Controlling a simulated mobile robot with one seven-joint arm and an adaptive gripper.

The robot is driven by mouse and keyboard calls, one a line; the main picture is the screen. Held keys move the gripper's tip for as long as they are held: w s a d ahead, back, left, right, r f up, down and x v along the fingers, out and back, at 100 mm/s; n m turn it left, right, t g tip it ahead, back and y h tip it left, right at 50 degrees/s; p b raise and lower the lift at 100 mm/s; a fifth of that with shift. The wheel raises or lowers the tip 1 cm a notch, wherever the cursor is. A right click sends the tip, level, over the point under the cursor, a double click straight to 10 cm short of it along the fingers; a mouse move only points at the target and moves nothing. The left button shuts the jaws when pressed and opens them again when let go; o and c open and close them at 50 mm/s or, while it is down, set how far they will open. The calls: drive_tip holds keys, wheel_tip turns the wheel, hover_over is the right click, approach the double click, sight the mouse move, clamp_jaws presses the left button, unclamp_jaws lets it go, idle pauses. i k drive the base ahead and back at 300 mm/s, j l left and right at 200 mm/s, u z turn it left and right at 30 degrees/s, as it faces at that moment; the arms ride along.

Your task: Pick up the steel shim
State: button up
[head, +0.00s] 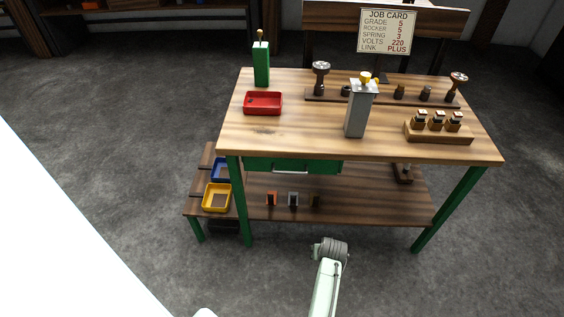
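Three small upright pieces stand in a row on the lower shelf of the workbench: an orange one (271,199), a grey one (293,199) and a dark brown one (315,201). The grey piece, in the middle, looks most like the steel shim, but it is too small to be sure. Part of my arm shows at the bottom centre, in front of the bench. No gripper fingers can be made out.
The wooden bench top (300,140) holds a red tray (263,103), a grey upright block (357,112), a green post (261,64) and a wooden holder (438,135). A yellow bin (216,198) and blue bin (220,170) sit at left. A green drawer (265,164) hangs above the shelf.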

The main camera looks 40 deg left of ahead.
sight(293, 201)
drive_tip(key=j, duration=0.4)
drive_tip(key=i+j, duration=0.1)
drive_tip(key=j, duration=0.3)
drive_tip(key=i+j, duration=0.35)
